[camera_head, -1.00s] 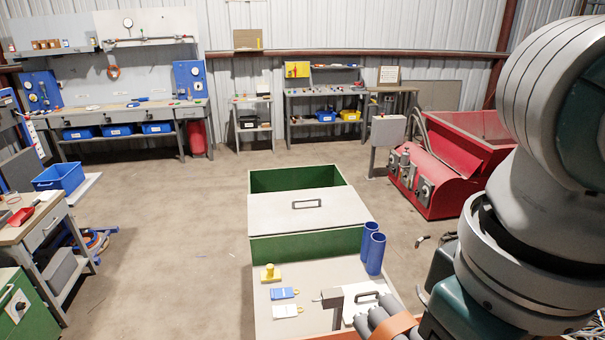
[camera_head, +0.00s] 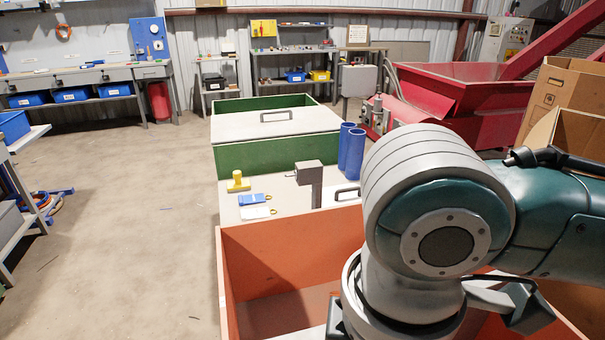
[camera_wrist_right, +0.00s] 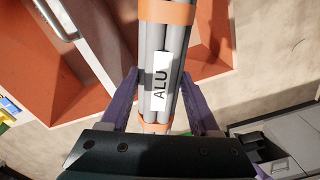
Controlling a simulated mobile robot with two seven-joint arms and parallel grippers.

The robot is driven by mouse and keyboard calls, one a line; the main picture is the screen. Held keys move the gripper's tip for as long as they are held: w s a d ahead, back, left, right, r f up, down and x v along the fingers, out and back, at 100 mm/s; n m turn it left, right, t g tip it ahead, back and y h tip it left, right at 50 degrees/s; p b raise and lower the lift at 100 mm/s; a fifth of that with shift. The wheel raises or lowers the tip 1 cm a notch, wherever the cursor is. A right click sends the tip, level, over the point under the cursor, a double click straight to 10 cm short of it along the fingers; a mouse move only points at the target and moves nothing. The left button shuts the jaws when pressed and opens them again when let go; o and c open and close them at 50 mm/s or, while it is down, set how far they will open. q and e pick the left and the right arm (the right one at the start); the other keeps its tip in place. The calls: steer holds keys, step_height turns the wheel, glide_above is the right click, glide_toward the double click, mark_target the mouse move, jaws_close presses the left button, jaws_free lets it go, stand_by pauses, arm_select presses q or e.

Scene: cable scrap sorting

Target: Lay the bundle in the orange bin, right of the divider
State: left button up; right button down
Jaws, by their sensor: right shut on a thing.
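The bundle (camera_wrist_right: 163,40), grey rods with orange bands and a white "ALU" label, runs lengthwise up the right wrist view. My right gripper (camera_wrist_right: 160,78) is shut on it, with a purple finger on each side. In the head view my right arm hides both the bundle and the gripper's jaws. The orange bin (camera_head: 290,240) stands open in front of me, and my right wrist is over its right part. Orange bin walls (camera_wrist_right: 35,65) lie below the bundle in the wrist view. I cannot clearly make out the divider. My left gripper is not in view.
Behind the bin, a pale table holds blue tubes (camera_head: 351,150), a grey post (camera_head: 310,180), a yellow piece (camera_head: 238,181) and tags (camera_head: 252,199). Beyond is a green bin (camera_head: 270,158) with a pale lid. Cardboard boxes (camera_head: 565,95) stand at right.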

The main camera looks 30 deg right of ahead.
steer(key=f+n+b, duration=0.1)
steer(key=f+b, duration=0.7)
steer(key=f, duration=0.5)
steer(key=f+n+b, duration=0.2)
steer(key=f+b, duration=0.7)
steer(key=f, duration=0.4)
steer(key=f+n+b, duration=0.2)
steer(key=f+b, duration=0.6)
steer(key=f, duration=0.5)
steer(key=shift+a+f+b, duration=0.3)
steer(key=shift+f+b, duration=0.05)
steer(key=shift+f, duration=0.05)
step_height(320, 180, down, 4)
steer(key=shift+r+b, duration=0.15)
steer(key=shift+b, duration=1)
steer(key=shift+f, duration=0.2)
steer(key=shift+c, duration=0.6)
jaws_free()
